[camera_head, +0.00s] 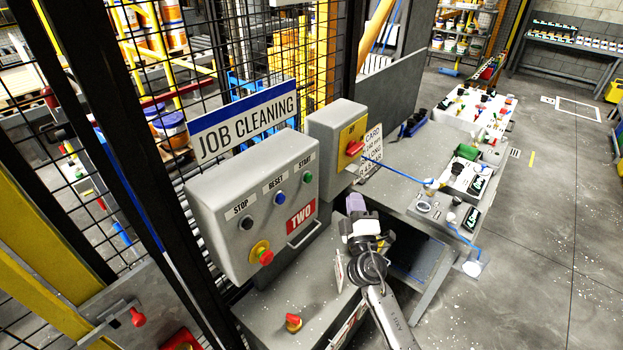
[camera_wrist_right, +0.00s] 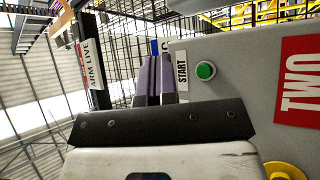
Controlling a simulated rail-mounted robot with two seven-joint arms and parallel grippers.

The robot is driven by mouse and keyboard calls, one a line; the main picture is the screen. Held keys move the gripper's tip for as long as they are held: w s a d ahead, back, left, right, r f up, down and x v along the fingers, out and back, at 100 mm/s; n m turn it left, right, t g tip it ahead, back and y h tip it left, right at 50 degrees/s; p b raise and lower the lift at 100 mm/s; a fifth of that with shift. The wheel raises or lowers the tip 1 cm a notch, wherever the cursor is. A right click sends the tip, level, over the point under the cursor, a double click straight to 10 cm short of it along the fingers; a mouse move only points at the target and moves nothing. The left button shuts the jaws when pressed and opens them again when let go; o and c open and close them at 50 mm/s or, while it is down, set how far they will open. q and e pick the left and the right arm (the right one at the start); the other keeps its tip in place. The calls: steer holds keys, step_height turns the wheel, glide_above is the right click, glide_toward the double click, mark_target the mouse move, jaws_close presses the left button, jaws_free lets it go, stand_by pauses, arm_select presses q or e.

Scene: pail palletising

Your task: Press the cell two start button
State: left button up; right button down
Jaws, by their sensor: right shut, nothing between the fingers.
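The grey control box (camera_head: 240,215) marked TWO has a black STOP button (camera_head: 246,221), a blue RESET button (camera_head: 279,198) and a green START button (camera_head: 307,177). A red emergency knob (camera_head: 265,255) on a yellow base sits lower on the box. My right gripper (camera_head: 355,203) is shut and empty, to the right of the box and apart from the green button. In the right wrist view its purple fingers (camera_wrist_right: 153,78) are together, left of the green START button (camera_wrist_right: 205,71) and its START label. My left gripper is not in view.
A second grey box with a red switch (camera_head: 354,147) on yellow stands behind, right of the control box. A handle (camera_head: 304,234) juts out below the TWO plate. Mesh fencing (camera_head: 215,70) runs behind. A cluttered bench (camera_head: 400,190) lies to the right; open floor is beyond it.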

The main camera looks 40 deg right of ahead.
mark_target(307, 178)
steer(key=shift+w+a+r+n+t+y, duration=0.1)
steer(key=shift+w+a+n+t+y, duration=0.1)
steer(key=shift+a+n+t+y, duration=0.5)
steer(key=shift+d, duration=0.15)
steer(key=shift+w, duration=0.1)
steer(key=w+a+b, duration=0.2)
steer(key=w+b, duration=0.1)
steer(key=w, duration=0.5)
steer(key=shift+w+a, duration=0.15)
steer(key=shift+a, duration=0.05)
stand_by(0.9)
